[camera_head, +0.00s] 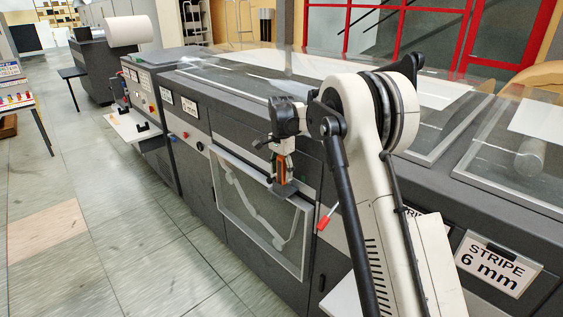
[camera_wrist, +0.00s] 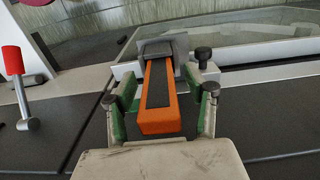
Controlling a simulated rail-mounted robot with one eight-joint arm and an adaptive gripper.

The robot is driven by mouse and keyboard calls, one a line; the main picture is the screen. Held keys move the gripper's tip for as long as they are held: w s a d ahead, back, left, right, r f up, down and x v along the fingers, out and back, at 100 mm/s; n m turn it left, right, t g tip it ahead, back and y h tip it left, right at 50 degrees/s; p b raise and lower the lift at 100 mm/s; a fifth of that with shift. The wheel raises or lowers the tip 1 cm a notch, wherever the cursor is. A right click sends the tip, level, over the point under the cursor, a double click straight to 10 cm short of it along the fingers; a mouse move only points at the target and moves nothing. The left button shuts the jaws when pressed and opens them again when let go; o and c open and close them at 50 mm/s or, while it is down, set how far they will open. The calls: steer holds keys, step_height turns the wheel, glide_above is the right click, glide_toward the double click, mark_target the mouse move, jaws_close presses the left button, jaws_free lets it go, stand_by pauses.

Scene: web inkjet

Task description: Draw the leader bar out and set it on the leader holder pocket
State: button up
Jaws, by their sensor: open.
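An orange bar with a black strip along its top, likely the leader bar (camera_wrist: 160,105), lies between the two fingers of my gripper (camera_wrist: 160,85) in the wrist view. Its far end meets a dark grey block (camera_wrist: 163,46). The fingers have green pads and stand apart, with a gap visible on each side of the bar. In the head view, my gripper (camera_head: 283,172) hangs in front of the machine, with the orange bar (camera_head: 280,166) and grey block (camera_head: 285,189) at it. I cannot tell which part is the leader holder pocket.
The long dark machine (camera_head: 240,128) runs along the right, with a framed glass panel (camera_head: 262,215) below my gripper. A red-handled lever (camera_wrist: 14,65) stands left of the bar in the wrist view. A shelf (camera_head: 133,126) juts out farther along.

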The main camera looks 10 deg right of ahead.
mark_target(282, 157)
steer(key=shift+f, duration=0.5)
jaws_close()
steer(key=shift+r, duration=0.1)
steer(key=shift+r, duration=0.1)
steer(key=shift+r+p, duration=1)
steer(key=shift+r, duration=2.1)
